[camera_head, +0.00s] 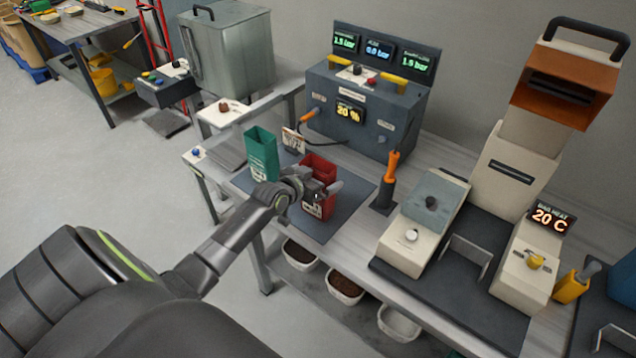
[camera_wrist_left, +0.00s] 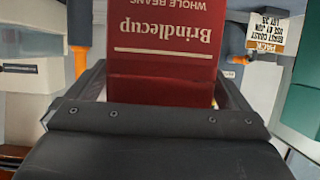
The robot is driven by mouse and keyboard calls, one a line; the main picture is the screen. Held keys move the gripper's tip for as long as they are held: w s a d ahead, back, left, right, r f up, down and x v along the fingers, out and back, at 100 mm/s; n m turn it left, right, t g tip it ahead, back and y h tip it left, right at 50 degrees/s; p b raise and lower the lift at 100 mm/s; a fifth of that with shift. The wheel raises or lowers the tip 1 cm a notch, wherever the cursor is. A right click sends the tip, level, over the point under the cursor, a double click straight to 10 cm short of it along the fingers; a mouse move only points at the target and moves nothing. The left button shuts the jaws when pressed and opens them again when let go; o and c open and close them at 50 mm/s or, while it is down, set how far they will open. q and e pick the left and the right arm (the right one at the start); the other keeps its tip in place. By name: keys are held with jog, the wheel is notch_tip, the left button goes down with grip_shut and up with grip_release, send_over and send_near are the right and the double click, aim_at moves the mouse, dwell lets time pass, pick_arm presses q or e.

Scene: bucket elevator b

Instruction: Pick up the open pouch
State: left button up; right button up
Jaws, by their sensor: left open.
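A red pouch (camera_head: 319,166) with an open top stands upright on the dark mat (camera_head: 316,228) on the bench. Its label reads "Brindlecup whole beans", upside down in the left wrist view (camera_wrist_left: 162,45). A green pouch (camera_head: 261,152), also open at the top, stands to its left. In the left wrist view the pouch lies between the two spread fingers. I cannot tell whether they touch it. My right gripper is not in view.
A dark control box (camera_head: 366,108) with displays stands behind the pouches. An orange-handled tool (camera_head: 391,170) stands in a holder to the right. A beige machine (camera_head: 422,222) fills the bench further right. Bowls (camera_head: 345,287) sit on the lower shelf. A small tag (camera_head: 293,140) stands behind the pouches.

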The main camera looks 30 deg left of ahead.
pick_arm(q)
jog(key=c, duration=0.7)
